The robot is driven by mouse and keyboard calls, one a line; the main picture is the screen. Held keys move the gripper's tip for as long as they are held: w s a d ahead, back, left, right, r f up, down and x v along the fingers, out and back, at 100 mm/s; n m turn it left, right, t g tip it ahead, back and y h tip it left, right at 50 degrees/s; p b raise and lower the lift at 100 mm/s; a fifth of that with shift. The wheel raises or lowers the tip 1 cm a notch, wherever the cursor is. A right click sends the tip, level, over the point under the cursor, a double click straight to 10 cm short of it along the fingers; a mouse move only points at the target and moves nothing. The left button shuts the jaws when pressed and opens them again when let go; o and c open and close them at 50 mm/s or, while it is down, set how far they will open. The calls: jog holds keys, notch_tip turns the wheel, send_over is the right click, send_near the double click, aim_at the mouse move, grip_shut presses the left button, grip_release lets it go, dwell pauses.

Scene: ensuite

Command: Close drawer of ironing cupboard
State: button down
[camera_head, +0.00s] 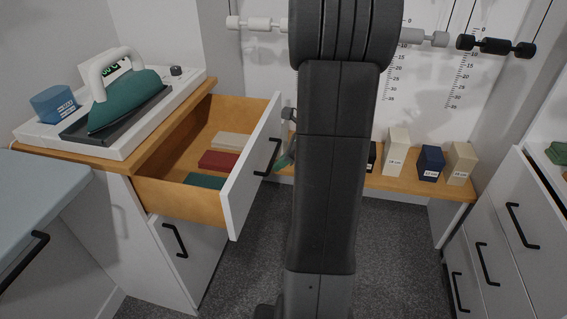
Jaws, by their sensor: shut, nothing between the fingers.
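The ironing cupboard (120,215) stands at the left, with a wooden top. Its upper drawer (160,200) is pulled well out to the right. The drawer has a white front (236,203) with a black bar handle (267,158). Inside lie a beige block, a red block (219,160) and a green block. My dark arm stands upright in front of the camera, to the right of the drawer front. Small grey and greenish parts show at the arm's left edge near the handle; I cannot tell what they are. My gripper cannot be made out behind the arm.
A low wooden shelf (400,181) with several blocks is at the back. White drawers (490,245) stand at the right. Grey carpet (385,245) is clear between them.

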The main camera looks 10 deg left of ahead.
jog(key=a+p, duration=0.3)
jog(key=a, duration=0.5)
jog(key=a+p, duration=0.4)
jog(key=a, duration=0.4)
jog(key=w+a+p, duration=0.1)
jog(key=a+p, duration=0.3)
jog(key=a, duration=0.5)
jog(key=shift+a, duration=0.1)
jog(key=shift+r, duration=0.1)
jog(key=d+f+p+v, duration=0.1)
jog(key=d+v, duration=0.1)
jog(key=v, duration=1.1)
jog(key=shift+d+f, duration=0.15)
jog(key=shift+f, duration=0.2)
jog(key=shift+s, duration=0.15)
